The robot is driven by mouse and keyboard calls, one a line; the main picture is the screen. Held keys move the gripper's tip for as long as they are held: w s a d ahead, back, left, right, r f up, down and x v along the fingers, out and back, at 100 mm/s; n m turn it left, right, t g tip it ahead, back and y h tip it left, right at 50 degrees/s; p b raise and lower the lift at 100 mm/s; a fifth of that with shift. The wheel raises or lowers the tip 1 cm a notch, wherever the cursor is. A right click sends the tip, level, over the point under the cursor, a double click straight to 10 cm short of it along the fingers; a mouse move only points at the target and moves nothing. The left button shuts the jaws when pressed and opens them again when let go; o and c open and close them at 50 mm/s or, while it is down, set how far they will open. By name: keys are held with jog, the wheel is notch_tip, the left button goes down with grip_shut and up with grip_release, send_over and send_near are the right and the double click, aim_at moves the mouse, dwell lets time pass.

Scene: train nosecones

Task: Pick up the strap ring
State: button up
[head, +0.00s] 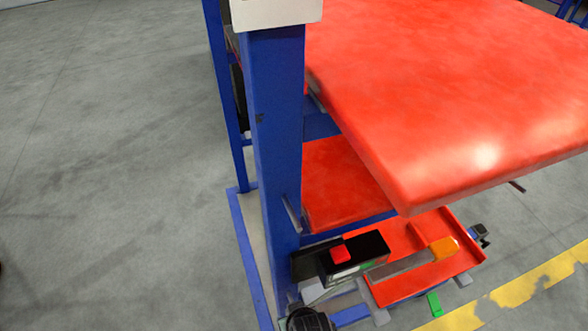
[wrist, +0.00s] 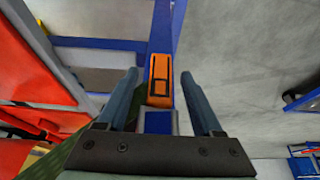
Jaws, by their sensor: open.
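My gripper (wrist: 160,77) is open, with one blue-grey finger on each side of the orange piece. The fingers look apart from it, and the depth between them is unclear. I cannot make out the strap ring for sure in the head view.
A blue rack post (head: 275,150) stands beside large red padded shelves (head: 450,90). Low down, a red tray (head: 463,262) holds an orange block (head: 443,248), with a black box (head: 360,256) at its left. Grey floor (head: 110,160) is open at left; a yellow line (head: 530,285) crosses at right.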

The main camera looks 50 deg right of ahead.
grip_shut()
jog(key=shift+r, duration=0.15)
dwell(0.4)
